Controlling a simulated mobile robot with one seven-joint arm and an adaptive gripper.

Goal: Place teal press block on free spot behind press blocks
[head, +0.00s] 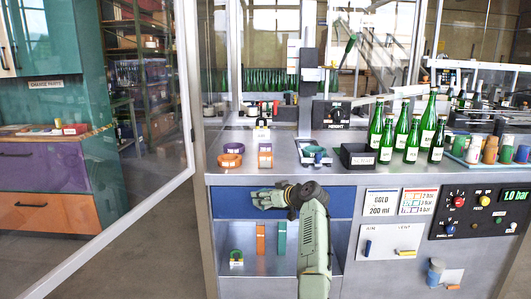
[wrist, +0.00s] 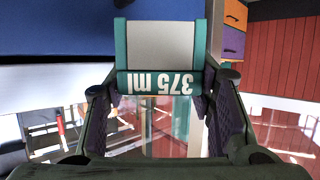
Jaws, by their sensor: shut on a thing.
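My gripper (wrist: 160,115) is shut on a teal block (wrist: 124,45) with a pale grey middle and an upside-down "375 ml" label, seen in the wrist view. The dark fingers lie at its left and right sides. In the head view my gripper (head: 258,197) points left in front of the blue drawer front, below the worktop edge. I cannot make out the held block there. On the worktop above stand an orange round block (head: 230,160) and, right of it, a purple and orange block (head: 265,158). I cannot tell which pieces are the press blocks.
An open shelf below holds an orange strip (head: 260,238) and a teal strip (head: 282,238). A glass door stands at left.

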